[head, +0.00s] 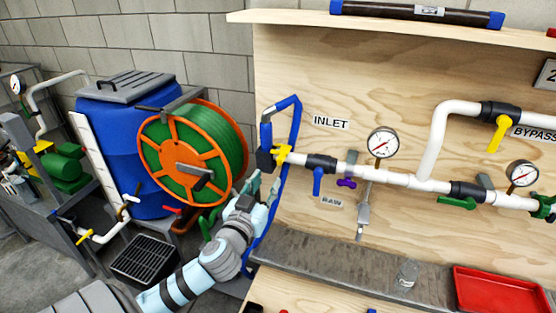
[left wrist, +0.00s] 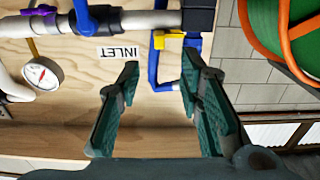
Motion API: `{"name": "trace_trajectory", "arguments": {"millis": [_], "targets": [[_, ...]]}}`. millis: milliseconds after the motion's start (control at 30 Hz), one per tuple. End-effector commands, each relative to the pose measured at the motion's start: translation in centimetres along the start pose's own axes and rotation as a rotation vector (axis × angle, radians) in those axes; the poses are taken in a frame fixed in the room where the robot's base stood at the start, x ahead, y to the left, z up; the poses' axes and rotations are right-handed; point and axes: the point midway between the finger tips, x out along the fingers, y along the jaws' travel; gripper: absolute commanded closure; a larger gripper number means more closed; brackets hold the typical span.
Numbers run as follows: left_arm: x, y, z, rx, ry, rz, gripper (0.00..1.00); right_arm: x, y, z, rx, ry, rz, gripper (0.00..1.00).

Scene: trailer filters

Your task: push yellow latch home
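The yellow latch (head: 282,155) sits at the left end of the white inlet pipe, beside a dark fitting where the blue hose joins. It also shows in the left wrist view (left wrist: 170,40), where the picture is upside down. My left gripper (head: 263,186) is just below and left of the latch, apart from it. In the left wrist view its two green-padded fingers (left wrist: 160,75) are spread with nothing between them but the board and part of the blue hose behind. My right gripper is not in view.
The blue hose (head: 297,115) loops above the fitting and hangs down near my left gripper. A blue-handled valve (head: 317,180) and a gauge (head: 382,142) are to the right. The orange-and-green hose reel (head: 180,170) stands left. A red tray (head: 500,292) rests on the bench.

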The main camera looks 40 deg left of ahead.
Motion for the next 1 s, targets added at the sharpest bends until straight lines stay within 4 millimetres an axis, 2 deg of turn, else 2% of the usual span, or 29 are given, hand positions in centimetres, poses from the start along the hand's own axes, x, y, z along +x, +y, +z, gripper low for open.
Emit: {"name": "trace_trajectory", "arguments": {"millis": [100,200,400,733,933,1000], "targets": [[3.6,-0.1,-0.3,-0.003,0.002,-0.003,0.67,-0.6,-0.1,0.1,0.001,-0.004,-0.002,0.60],[6.4,-0.1,-0.2,-0.002,0.000,-0.003,0.67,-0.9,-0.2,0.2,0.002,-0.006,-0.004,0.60],[9.6,0.0,0.0,-0.001,-0.002,-0.001,0.67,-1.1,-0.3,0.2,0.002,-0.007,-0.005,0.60],[10.1,0.0,0.1,0.000,-0.002,0.000,0.68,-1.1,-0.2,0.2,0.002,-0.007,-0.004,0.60],[10.1,0.0,0.1,0.000,-0.002,0.000,1.00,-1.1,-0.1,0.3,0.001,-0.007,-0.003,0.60],[10.1,0.0,0.1,0.000,-0.002,0.000,1.00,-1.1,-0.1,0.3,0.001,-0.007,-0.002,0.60]]}}
